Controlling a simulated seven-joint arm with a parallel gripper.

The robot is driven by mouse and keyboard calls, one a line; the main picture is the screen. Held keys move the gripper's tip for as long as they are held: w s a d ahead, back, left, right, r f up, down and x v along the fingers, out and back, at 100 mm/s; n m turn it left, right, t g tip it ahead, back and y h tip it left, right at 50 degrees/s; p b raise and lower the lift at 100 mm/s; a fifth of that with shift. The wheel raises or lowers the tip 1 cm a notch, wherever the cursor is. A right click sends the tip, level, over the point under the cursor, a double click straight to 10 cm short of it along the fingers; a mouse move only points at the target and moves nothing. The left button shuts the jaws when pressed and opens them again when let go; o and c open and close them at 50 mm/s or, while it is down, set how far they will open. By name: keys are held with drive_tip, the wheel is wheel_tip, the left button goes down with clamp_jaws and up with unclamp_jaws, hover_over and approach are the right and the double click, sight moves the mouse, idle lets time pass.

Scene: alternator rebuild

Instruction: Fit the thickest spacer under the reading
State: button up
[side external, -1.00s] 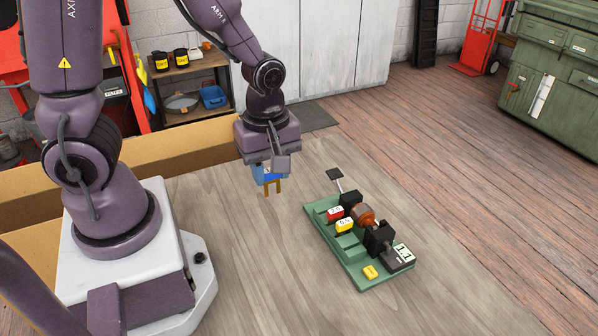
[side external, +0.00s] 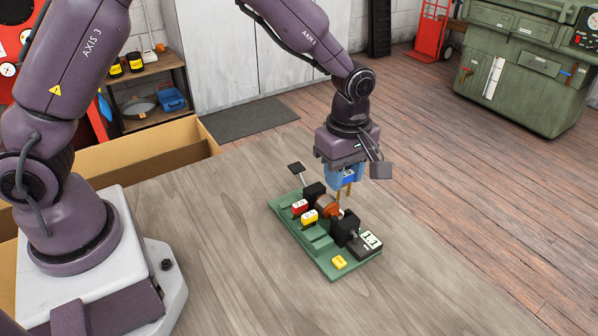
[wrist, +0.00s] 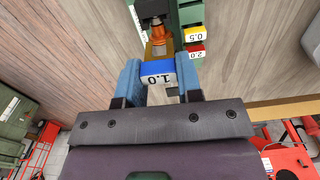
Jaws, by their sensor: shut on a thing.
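My gripper (side external: 346,172) is shut on a blue spacer (wrist: 158,72) marked 1.0, with brass legs pointing down. It holds the spacer above the green fixture (side external: 316,250), near the gap between the copper-coloured rotor (side external: 327,206) and a black block (side external: 345,227). I cannot tell whether the legs touch the shaft. A display (side external: 371,239) on the fixture appears to read 1.1. A red spacer (side external: 299,206) marked 2.0 and a yellow spacer (side external: 309,217) marked 0.5 sit in the rack; both also show in the wrist view.
A small yellow piece (side external: 339,262) lies at the fixture's front end. A black plate on a rod (side external: 296,168) stands at its far end. The wooden table (side external: 220,220) is clear left of the fixture.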

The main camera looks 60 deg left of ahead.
drive_tip(key=shift+w+d+r, duration=0.15)
drive_tip(key=shift+w+r, duration=0.15)
drive_tip(key=shift+w, duration=0.1)
drive_tip(key=shift+s+f, duration=0.1)
drive_tip(key=shift+f, duration=0.2)
hover_over(341, 219)
drive_tip(key=shift+f, duration=2.15)
drive_tip(key=shift+d+f, duration=0.1)
drive_tip(key=shift+f, duration=0.15)
drive_tip(key=shift+f, duration=0.75)
drive_tip(key=shift+f, duration=0.3)
drive_tip(key=shift+f, duration=0.65)
